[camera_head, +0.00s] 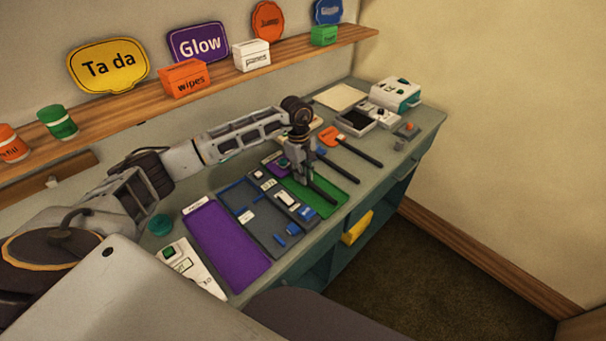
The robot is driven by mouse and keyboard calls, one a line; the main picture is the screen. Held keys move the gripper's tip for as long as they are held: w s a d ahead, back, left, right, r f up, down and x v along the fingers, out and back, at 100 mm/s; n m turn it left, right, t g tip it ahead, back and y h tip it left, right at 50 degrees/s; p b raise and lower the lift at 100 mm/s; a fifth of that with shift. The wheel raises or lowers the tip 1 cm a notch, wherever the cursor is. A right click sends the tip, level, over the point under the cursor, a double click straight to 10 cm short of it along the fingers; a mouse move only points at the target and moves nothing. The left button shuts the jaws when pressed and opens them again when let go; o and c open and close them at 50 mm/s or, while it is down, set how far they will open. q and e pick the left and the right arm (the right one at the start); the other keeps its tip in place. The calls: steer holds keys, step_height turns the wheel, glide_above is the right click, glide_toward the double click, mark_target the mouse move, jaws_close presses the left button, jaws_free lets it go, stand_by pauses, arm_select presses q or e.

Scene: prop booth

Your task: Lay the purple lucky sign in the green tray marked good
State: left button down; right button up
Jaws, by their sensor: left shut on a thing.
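The green tray (327,206) lies on the desk, right of the dark grey tray. My left gripper (307,196) points down over the green tray and is shut on what looks like the dark stick of a sign. A purple piece (272,166) shows left of the gripper, over the tray's far end. It appears to be the head of the purple sign, partly hidden by the gripper; its lettering cannot be read. I cannot tell if the sign touches the tray. My right gripper is not in view.
A dark grey tray (262,236) with small parts and a purple tray (225,246) lie to the left. An orange sign (328,136) and another dark stick (340,169) lie to the right. A white-and-green device (396,91) stands at the far right. A shelf (220,72) runs along the wall.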

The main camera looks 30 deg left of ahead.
arm_select(q)
steer(key=shift+f+b, duration=0.4)
steer(key=shift+b, duration=0.25)
stand_by(1.6)
stand_by(0.3)
steer(key=c, duration=1.4)
jaws_free()
steer(key=shift+o, duration=1)
steer(key=shift+r, duration=0.2)
steer(key=shift+r+p, duration=1.75)
steer(key=shift+r, duration=2.05)
steer(key=shift+d, duration=0.1)
